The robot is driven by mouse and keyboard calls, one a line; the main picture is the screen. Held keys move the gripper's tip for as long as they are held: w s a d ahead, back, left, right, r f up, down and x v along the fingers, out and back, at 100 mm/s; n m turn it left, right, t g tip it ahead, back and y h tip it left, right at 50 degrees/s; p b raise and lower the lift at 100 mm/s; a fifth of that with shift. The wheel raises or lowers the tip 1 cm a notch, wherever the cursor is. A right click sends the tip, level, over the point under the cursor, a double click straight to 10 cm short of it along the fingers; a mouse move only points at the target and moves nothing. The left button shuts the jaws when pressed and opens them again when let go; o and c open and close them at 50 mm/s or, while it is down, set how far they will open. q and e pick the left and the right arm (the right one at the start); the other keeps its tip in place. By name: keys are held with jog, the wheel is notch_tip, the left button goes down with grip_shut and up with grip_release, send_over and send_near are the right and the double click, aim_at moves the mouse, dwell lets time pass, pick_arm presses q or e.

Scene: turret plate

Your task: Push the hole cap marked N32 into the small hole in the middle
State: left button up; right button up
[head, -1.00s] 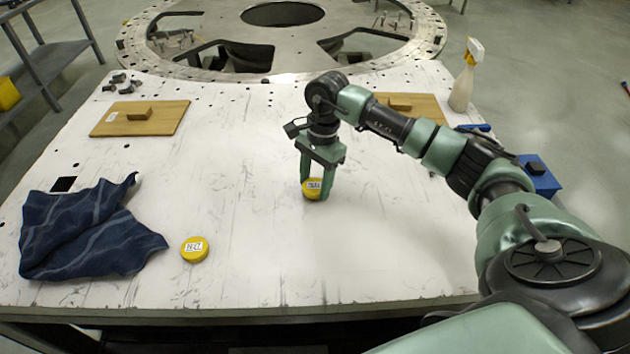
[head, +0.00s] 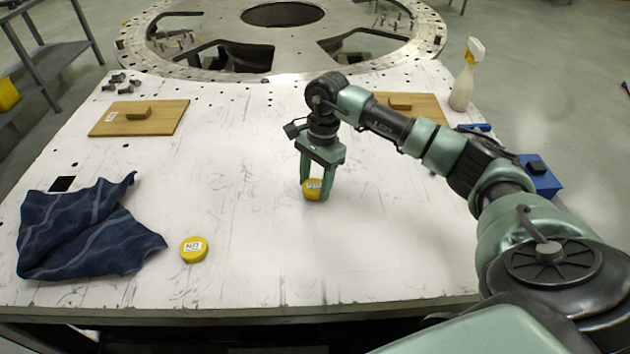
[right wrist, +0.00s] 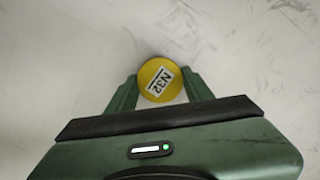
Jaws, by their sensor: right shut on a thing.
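The yellow round hole cap marked N32 (right wrist: 160,80) is between the fingers of my right gripper (right wrist: 158,92), its label facing the wrist camera. In the head view the same cap (head: 312,189) sits at the fingertips of my right gripper (head: 314,188), which is shut on it, at or close to the white plate surface. A second yellow cap (head: 193,250) with a white label lies on the plate at left, beside the cloth; its label is too small to read surely. My left gripper is not in view.
A crumpled dark blue cloth (head: 85,235) lies at left. Wooden boards with handles (head: 138,118) lie farther back, one partly behind my right arm. A spray bottle (head: 463,85) and a blue box (head: 540,178) are at right. The plate's front middle is clear.

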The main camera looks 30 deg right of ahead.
jog(key=shift+f+b, duration=0.35)
jog(key=shift+f, duration=0.05)
jog(key=o, duration=1.4)
